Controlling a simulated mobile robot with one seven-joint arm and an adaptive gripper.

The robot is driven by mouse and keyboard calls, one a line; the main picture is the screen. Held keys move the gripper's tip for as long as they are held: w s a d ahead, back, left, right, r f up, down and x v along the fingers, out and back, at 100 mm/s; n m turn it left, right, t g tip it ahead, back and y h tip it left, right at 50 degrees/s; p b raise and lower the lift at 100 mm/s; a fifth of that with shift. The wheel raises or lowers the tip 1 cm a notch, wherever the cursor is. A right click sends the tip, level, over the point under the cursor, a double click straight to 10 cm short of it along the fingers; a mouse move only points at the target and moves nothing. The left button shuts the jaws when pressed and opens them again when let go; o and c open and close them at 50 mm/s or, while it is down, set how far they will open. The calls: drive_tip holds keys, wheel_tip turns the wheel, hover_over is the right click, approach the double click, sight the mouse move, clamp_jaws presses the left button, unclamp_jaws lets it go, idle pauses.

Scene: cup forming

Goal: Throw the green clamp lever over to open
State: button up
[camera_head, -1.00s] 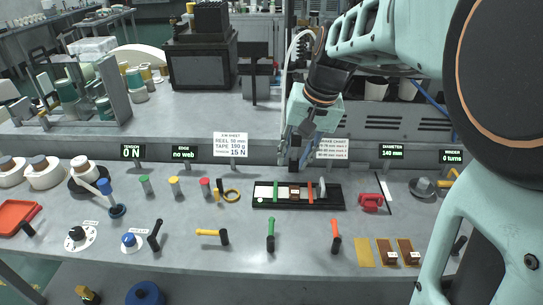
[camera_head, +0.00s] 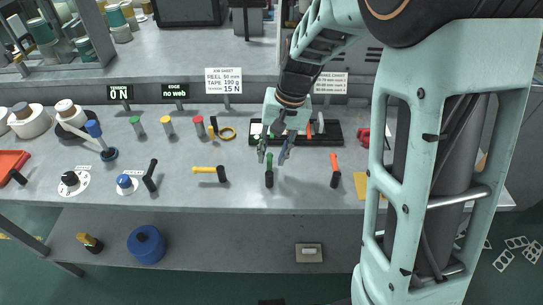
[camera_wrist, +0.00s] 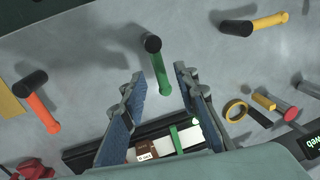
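The green clamp lever (camera_head: 269,163) stands near the front of the bench, its green handle up and its black end toward the front edge. It also shows in the wrist view (camera_wrist: 160,72), its green part reaching toward the space between my fingers. My gripper (camera_head: 272,152) is open above and just behind the lever. In the wrist view its two blue-padded fingers (camera_wrist: 158,95) stand apart with nothing gripped between them. I cannot tell whether either finger touches the lever.
A yellow lever (camera_head: 208,170) lies left of the green one and an orange lever (camera_head: 335,168) stands right. A black tray (camera_head: 331,134) with strips is behind. A yellow tape ring (camera_head: 228,134) is behind left. Bare bench lies between the levers.

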drive_tip(key=shift+a+f, duration=0.15)
drive_tip(key=shift+f, duration=0.45)
clamp_jaws()
